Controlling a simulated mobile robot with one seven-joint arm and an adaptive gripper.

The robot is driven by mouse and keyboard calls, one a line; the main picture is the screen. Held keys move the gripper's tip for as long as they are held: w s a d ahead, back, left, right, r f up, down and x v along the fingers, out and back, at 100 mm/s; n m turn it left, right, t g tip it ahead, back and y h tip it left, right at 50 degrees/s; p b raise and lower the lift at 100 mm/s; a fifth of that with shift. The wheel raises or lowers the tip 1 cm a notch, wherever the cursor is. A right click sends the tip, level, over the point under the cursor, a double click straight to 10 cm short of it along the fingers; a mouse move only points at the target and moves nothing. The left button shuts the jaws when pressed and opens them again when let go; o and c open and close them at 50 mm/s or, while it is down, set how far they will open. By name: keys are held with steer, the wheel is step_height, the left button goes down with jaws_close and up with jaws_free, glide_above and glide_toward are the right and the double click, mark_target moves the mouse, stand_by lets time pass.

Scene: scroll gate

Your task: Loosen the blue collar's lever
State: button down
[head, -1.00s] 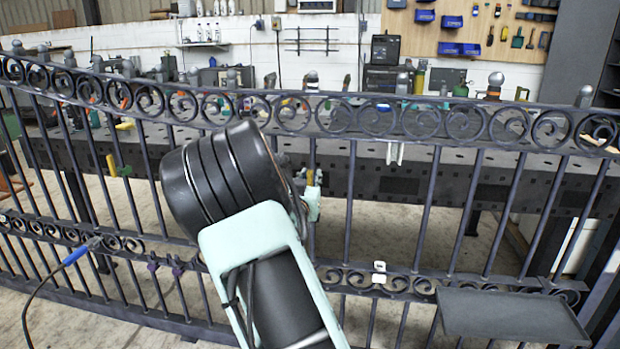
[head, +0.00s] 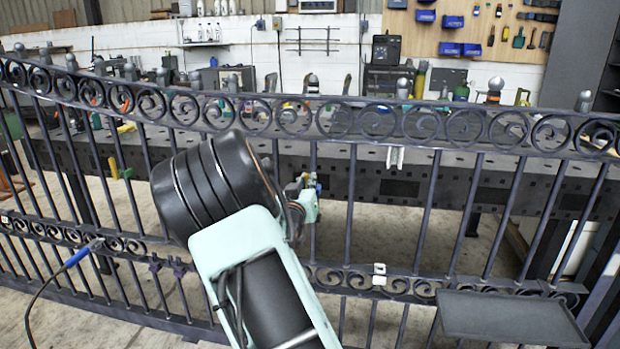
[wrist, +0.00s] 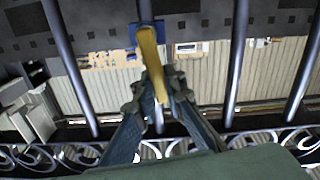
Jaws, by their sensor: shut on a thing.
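In the wrist view a yellow lever (wrist: 149,52) points from the blue collar (wrist: 132,33) toward the camera. The collar sits on an upright bar of the dark gate, partly hidden behind the lever. My gripper (wrist: 156,84) is shut on the yellow lever, with a finger on each side of it. In the head view my arm covers most of the gripper, and I cannot make out the blue collar clearly there.
The dark scroll gate (head: 345,122) spans the view, with bars on both sides of my gripper. A yellow-handled piece (head: 113,168) is on a bar at left. A dark tray (head: 510,318) is at lower right. A blue-handled tool (head: 77,257) with a cable is at lower left.

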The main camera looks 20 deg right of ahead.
steer(key=w+a+f+n+p, duration=0.2)
steer(key=a+f+n+p, duration=0.1)
steer(key=n, duration=1.1)
steer(key=shift+w+a+f+p, duration=0.3)
steer(key=shift+f+p, duration=0.25)
steer(key=shift+p, duration=0.75)
steer(key=shift+s, duration=0.1)
steer(key=c, duration=2)
jaws_free()
steer(key=shift+o, duration=0.2)
